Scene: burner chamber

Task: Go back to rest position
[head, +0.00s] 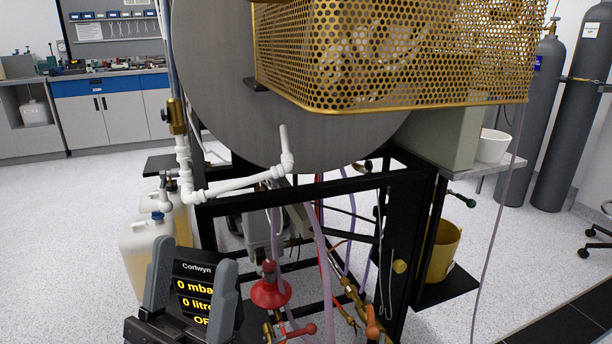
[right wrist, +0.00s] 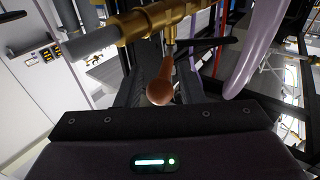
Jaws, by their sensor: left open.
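My left gripper (head: 190,275) is at the lower left of the head view. Its two grey fingers stand apart. A dark display (head: 196,290) marked Corlwyn shows between them, reading 0 mba and 0 litre in yellow; I cannot tell how far behind the fingers it is. My right gripper (right wrist: 160,88) shows in the right wrist view, with dark fingers on either side of an orange-brown valve handle (right wrist: 161,84). I cannot tell whether they touch it. The handle hangs below a brass pipe (right wrist: 150,22). I cannot make out the right gripper in the head view.
A black frame (head: 300,188) carries a large grey drum (head: 220,80) and a perforated brass cage (head: 400,70). White piping (head: 235,187), purple hoses and a red-handled valve (head: 300,331) crowd the middle. A yellow bucket (head: 443,250) stands at right.

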